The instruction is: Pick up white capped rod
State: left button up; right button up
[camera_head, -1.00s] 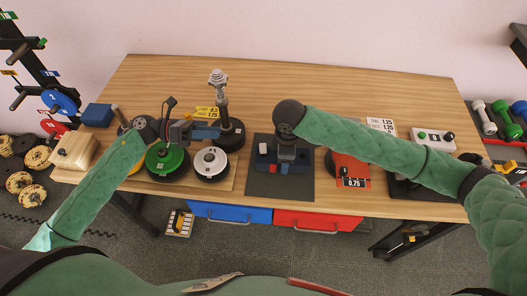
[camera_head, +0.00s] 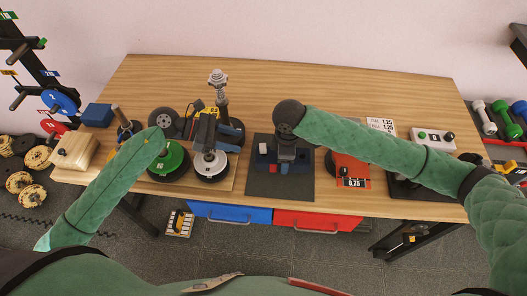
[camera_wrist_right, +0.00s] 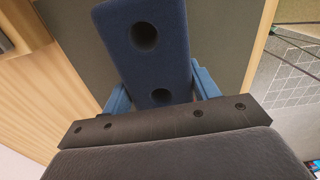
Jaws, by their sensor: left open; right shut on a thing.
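A tall dark post with a pale ribbed cap (camera_head: 218,80) stands upright at the back left of the table; this looks like the white capped rod. A white disc (camera_head: 211,168) lies in front of it. My left gripper (camera_head: 208,150) points down over the white disc, in front of the post, and is open; its fingertips are hard to make out, so contact cannot be told. My right gripper (camera_head: 285,160) is low over a dark mat (camera_head: 262,187). In the right wrist view it is shut on a blue block with two holes (camera_wrist_right: 145,45).
A green disc (camera_head: 169,160) lies left of the white disc. A wooden block (camera_head: 75,152) and blue box (camera_head: 97,114) are at the left end. An orange card (camera_head: 350,170) and white panel (camera_head: 433,139) are at right. The table's back middle is clear.

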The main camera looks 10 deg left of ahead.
aim_at(258, 153)
pick_arm(q)
jog(key=shift+s+x, duration=0.2)
jog(key=shift+x, duration=1.95)
jog(key=shift+s+x, duration=0.15)
jog(key=shift+x, duration=1.95)
jog(key=shift+w, duration=0.1)
grip_shut()
